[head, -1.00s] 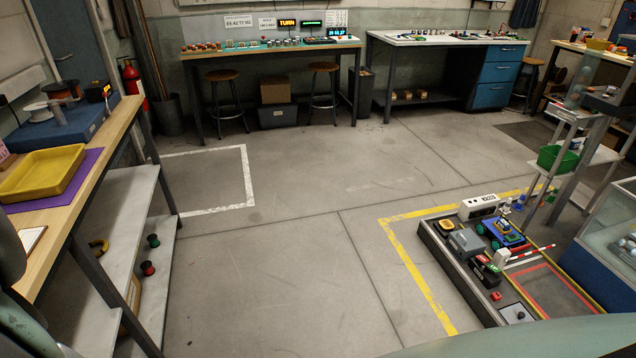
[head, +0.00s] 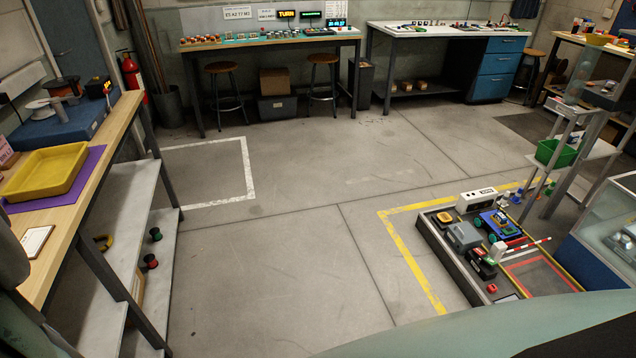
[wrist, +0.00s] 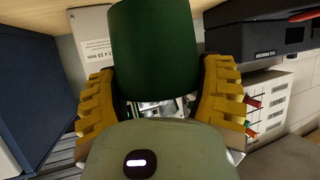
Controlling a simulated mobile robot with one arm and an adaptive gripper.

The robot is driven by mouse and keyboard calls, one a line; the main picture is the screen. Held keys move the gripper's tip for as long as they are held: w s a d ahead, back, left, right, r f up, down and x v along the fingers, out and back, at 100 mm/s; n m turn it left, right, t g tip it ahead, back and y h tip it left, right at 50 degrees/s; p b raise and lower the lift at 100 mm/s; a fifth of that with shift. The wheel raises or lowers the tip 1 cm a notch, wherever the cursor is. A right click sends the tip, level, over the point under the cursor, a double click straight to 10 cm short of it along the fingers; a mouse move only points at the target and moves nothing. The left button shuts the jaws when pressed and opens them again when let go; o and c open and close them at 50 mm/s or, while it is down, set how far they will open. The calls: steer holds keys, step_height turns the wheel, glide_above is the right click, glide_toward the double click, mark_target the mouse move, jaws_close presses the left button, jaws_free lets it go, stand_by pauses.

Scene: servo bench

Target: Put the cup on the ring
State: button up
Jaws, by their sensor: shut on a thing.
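A dark green cup (wrist: 153,45) shows in the wrist view, between the two yellow ribbed fingers of my gripper (wrist: 160,72). The fingers press on it from both sides, and its lower part is hidden behind my wrist housing. The gripper and cup are not visible in the head view. I cannot make out a ring in either view.
In the wrist view, a black case (wrist: 255,35) and a white unit with coloured plugs (wrist: 270,100) stand at right, a blue panel (wrist: 35,85) at left. In the head view, a wooden bench with a yellow tray (head: 47,172) is at left; the middle floor is clear.

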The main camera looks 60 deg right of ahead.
steer(key=shift+w+a+f, duration=0.15)
steer(key=shift+w+f, duration=0.1)
steer(key=shift+w, duration=0.05)
steer(key=shift+f, duration=1.55)
steer(key=shift+f, duration=0.25)
steer(key=o, duration=1.2)
steer(key=shift+s+r, duration=0.1)
steer(key=shift+r+p, duration=0.2)
steer(key=shift+p, duration=0.1)
steer(key=shift+b+v, duration=0.3)
steer(key=shift+v, duration=1.35)
steer(key=b+v, duration=0.2)
steer(key=v, duration=0.6)
steer(key=shift+d, duration=0.3)
